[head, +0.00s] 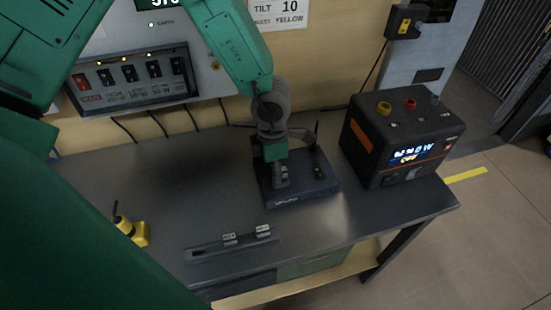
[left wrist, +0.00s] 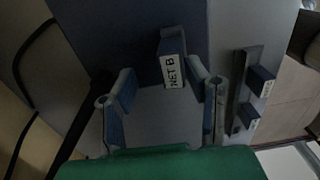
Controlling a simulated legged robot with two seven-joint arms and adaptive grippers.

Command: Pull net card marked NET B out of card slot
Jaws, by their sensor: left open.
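The card marked NET B (left wrist: 172,70) stands upright in the dark blue box, its white label facing the left wrist camera. In the head view the dark blue box (head: 312,192) sits on the workbench, and my left gripper (head: 280,178) points down over it, largely covering the card. In the left wrist view my left gripper (left wrist: 160,85) is open. NET B appears between its two fingertips, closer to the right one, and neither finger is clearly touching it. My right gripper is not in view.
A rail with two labelled cards (head: 205,250) lies at the bench's front; it also shows in the left wrist view (left wrist: 234,95). A black power unit (head: 375,150) stands right of the box. A yellow object (head: 133,231) is at left. The bench (head: 175,185) between is clear.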

